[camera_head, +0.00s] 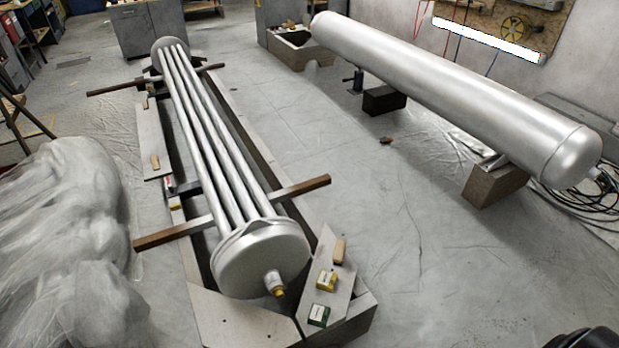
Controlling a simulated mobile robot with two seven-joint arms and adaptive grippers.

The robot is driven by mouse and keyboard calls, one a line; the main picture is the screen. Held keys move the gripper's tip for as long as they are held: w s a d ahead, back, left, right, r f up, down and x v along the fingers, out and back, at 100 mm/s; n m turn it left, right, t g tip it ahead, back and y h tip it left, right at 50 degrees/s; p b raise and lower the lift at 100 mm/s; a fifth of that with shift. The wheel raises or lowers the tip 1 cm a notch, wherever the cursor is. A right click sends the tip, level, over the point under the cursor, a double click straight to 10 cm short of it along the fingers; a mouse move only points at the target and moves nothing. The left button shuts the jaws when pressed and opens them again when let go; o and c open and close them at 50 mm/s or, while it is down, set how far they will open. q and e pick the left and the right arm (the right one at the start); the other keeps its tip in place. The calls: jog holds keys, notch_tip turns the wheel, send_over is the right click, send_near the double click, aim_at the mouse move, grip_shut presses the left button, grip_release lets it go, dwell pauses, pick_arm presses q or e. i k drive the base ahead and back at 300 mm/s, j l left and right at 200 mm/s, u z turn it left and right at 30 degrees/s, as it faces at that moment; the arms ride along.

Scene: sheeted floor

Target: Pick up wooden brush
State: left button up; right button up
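A small tan wooden block-like piece (339,250) lies on the flat grey plate at the front right of the tube bundle; it may be the wooden brush, but bristles cannot be made out. A similar small tan piece (155,161) lies on the narrow plate left of the tubes. I cannot tell which of them is the brush. Neither gripper can be made out. A dark rounded shape is cut off at the bottom right corner and may be part of my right arm.
The metal tube bundle (262,262) rests in a low frame with protruding wooden bars. A large silver cylinder (450,100) lies on supports at right. Plastic sheeting (65,240) heaps at left. Floor between is mostly clear.

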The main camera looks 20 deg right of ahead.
aim_at(338, 257)
jog(key=z, duration=0.95)
